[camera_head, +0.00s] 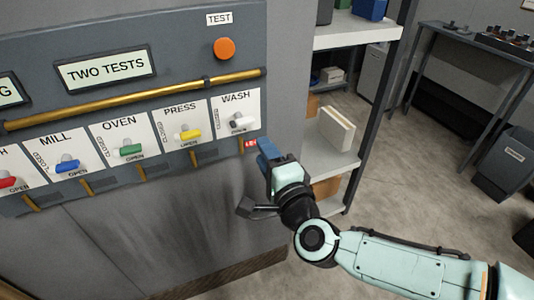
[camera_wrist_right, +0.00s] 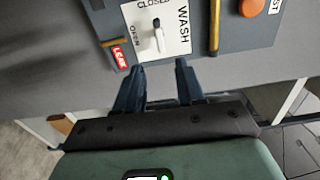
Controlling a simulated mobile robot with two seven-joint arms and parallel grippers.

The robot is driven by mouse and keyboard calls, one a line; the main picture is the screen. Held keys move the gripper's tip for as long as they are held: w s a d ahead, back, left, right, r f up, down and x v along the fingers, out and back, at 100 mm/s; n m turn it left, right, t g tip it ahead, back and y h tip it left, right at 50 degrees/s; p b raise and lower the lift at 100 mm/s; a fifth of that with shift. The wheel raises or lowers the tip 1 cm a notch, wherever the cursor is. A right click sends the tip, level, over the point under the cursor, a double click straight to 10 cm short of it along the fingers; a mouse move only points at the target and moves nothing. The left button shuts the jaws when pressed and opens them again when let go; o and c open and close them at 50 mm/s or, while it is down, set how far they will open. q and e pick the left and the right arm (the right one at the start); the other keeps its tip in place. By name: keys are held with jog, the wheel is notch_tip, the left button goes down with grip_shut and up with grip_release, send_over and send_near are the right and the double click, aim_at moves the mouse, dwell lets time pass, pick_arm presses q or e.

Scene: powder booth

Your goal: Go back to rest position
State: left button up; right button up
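My right gripper (camera_head: 266,148) is in front of the grey panel (camera_head: 130,33), just below and right of the WASH valve plate. In the right wrist view its two dark blue fingers (camera_wrist_right: 159,67) stand apart with nothing between them. The white WASH lever (camera_head: 239,122) is beyond the fingertips and apart from them; it also shows in the right wrist view (camera_wrist_right: 159,41). My right arm stretches in from the lower right. My left gripper is not in view.
The panel has an orange TEST button (camera_head: 224,48), a brass pipe (camera_head: 120,103), a TWO TESTS display (camera_head: 105,69), and yellow (camera_head: 188,134), green (camera_head: 131,150), blue (camera_head: 68,165) and red levers. A red LEAK tag (camera_wrist_right: 119,57) is beside WASH.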

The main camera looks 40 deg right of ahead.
dwell(0.5)
